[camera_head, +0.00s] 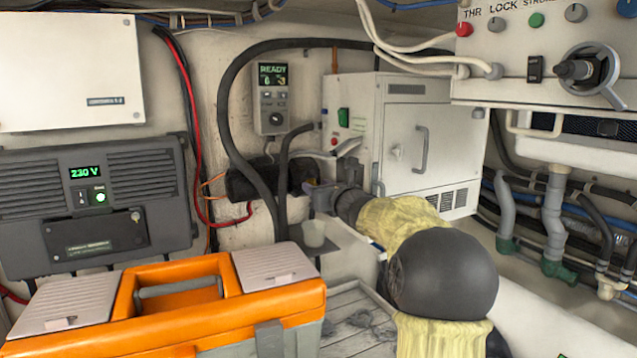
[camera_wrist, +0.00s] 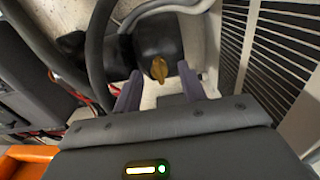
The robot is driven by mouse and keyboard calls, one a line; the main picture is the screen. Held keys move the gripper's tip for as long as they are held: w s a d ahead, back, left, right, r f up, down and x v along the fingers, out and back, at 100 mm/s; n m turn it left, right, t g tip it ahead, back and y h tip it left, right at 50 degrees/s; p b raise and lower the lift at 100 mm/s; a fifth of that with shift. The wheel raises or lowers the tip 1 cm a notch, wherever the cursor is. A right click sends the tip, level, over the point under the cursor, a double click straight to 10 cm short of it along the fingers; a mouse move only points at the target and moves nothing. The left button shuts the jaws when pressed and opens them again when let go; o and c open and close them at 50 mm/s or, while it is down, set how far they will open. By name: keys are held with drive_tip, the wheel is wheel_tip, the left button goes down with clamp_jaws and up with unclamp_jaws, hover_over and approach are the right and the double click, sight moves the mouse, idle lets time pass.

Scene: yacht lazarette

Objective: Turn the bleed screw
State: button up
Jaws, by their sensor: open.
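A small brass-coloured winged piece, which looks like the bleed screw (camera_wrist: 159,70), sits on a dark body (camera_wrist: 157,38) in the wrist view. My gripper (camera_wrist: 160,76) is open, with one purple-grey finger on each side of the screw and a visible gap to both. I cannot tell how far past the fingertips the screw lies. In the head view, my gripper (camera_head: 316,186) is at the right end of a black cylinder (camera_head: 248,183) on the back wall. The screw cannot be made out there.
A pale cup (camera_head: 313,233) stands on a small ledge below my gripper. Black hoses (camera_head: 229,120) loop close by on the left. A white cabinet (camera_head: 418,150) stands close on the right. An orange toolbox (camera_head: 170,310) fills the front left.

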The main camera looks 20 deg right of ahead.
drive_tip(key=shift+w, duration=0.35)
drive_tip(key=shift+a, duration=0.1)
